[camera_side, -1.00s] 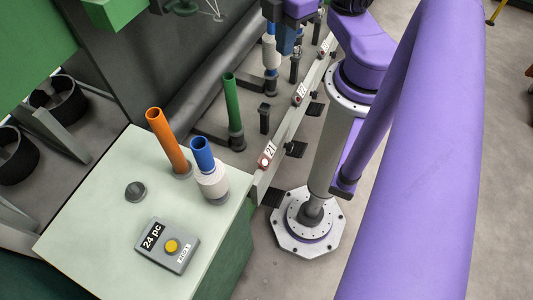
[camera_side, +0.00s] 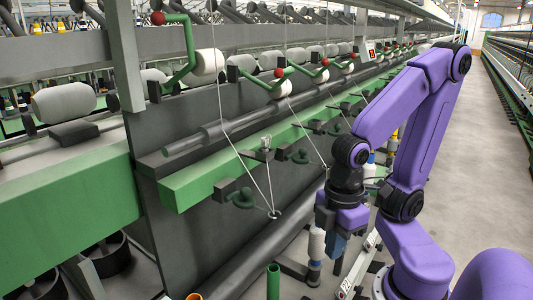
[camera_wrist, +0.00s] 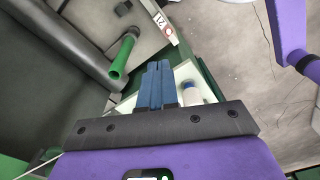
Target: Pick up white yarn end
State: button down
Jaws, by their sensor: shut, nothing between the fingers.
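White yarn (camera_side: 241,158) runs down from a white roller (camera_side: 207,63) in the side view.
A green tube (camera_side: 273,282) stands below the yarn loop; it also shows in the wrist view (camera_wrist: 122,57). A bobbin (camera_side: 316,243) stands beside my gripper. A green guide (camera_side: 243,198) juts out near the yarn. The aisle floor (camera_side: 470,190) at right is clear.

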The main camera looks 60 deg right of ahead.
jog(key=c, duration=1.8)
grip_release()
jog(key=o, duration=0.8)
jog(key=n+t+h, duration=0.1)
jog(key=n+h, duration=0.4)
jog(key=n, duration=0.4)
send_near(264, 138)
jog(key=x, duration=0.2)
jog(key=shift+x, duration=3.55)
